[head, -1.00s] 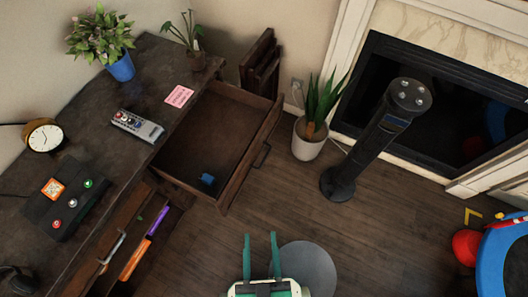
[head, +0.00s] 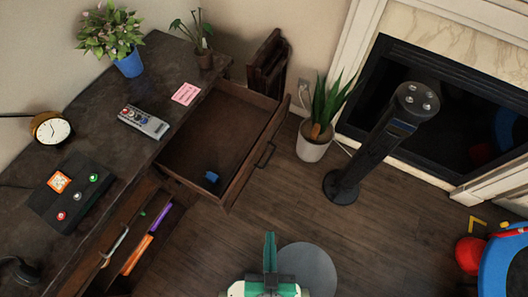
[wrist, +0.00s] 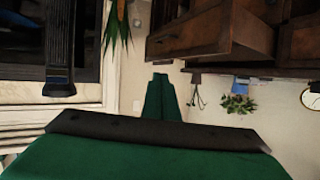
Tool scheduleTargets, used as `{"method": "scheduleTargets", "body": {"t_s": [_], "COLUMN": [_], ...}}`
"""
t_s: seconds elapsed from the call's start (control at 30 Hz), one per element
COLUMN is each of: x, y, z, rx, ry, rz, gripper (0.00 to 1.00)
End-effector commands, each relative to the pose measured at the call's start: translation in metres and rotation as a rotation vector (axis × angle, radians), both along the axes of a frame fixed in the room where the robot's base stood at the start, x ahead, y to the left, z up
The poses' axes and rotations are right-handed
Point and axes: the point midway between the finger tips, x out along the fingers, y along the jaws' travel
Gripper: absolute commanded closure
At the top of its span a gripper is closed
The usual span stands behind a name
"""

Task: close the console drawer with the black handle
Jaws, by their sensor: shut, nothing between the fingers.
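The console drawer with the black handle (head: 265,154) is pulled well out from the dark wooden console (head: 72,128). Its open box (head: 195,150) holds a small blue object (head: 212,177). The handle is on the drawer's front panel, facing right. In the wrist view, which looks upside down, the drawer (wrist: 190,38) shows at the upper right. My gripper (head: 270,238) is shut and empty, below and right of the drawer in the head view, apart from it. Its green fingers (wrist: 160,95) show together in the wrist view.
A second open drawer (head: 130,235) holds a purple and an orange item. A potted plant (head: 315,142) and a black tower (head: 365,155) stand right of the drawer. A remote (head: 143,122), clock (head: 51,129) and button box (head: 68,194) are on the console. Floor between drawer and gripper is clear.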

Motion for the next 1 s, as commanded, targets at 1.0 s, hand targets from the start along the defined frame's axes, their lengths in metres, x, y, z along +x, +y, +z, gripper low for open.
{"method": "scheduleTargets", "body": {"t_s": [1.0], "x": [0.178], "y": [-0.029], "z": [-0.283], "rx": [1.056], "ry": [0.652], "rz": [-0.019], "gripper": [1.00]}}
